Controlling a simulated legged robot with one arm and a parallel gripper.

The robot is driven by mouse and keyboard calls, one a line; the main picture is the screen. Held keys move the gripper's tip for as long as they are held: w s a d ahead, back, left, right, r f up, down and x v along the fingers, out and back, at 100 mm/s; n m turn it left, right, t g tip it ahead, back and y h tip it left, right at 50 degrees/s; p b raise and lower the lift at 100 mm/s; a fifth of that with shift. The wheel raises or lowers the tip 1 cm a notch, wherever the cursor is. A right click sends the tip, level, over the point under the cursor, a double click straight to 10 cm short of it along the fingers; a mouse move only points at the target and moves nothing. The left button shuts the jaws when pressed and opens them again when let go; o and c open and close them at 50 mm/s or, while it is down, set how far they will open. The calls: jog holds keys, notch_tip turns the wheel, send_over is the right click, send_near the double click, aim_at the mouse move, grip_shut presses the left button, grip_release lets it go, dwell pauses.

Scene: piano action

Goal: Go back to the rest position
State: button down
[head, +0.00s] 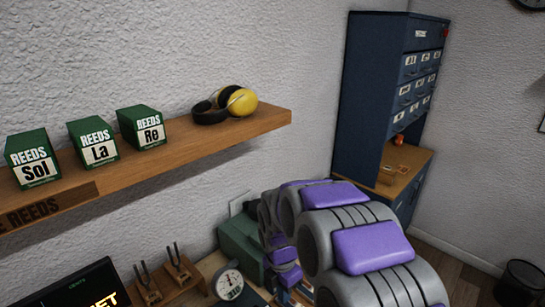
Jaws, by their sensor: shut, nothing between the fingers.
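My arm, grey with purple pads, rises from the lower right of the head view and bends over near the middle. Its far part hangs down behind the nearer links, in front of the workbench. My gripper is not in view; the nearer links and the lower picture edge cut off what lies beyond.
A wooden shelf (220,135) holds green reed boxes marked Sol (33,160), La (93,142) and Re (142,128), plus yellow ear defenders (241,102). Below are tuning forks (177,262), a dial gauge (229,284), and a lit display (85,290). A blue drawer cabinet (365,90) stands behind; a bin (520,283) sits right.

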jog(key=s+d+r+m+b, duration=0.1)
jog(key=s+d+r+m, duration=0.35)
jog(key=s+m, duration=0.2)
jog(key=s+d+r+m, duration=0.3)
jog(key=s+d+m, duration=0.25)
jog(key=s, duration=0.25)
jog(key=s+d+m+y+b, duration=0.1)
jog(key=s+m, duration=1.2)
jog(key=s, duration=0.3)
jog(key=shift+r+m+g, duration=0.3)
jog(key=shift+g, duration=0.1)
jog(key=shift+d, duration=0.1)
jog(key=shift+d, duration=0.35)
jog(key=shift+a, duration=0.35)
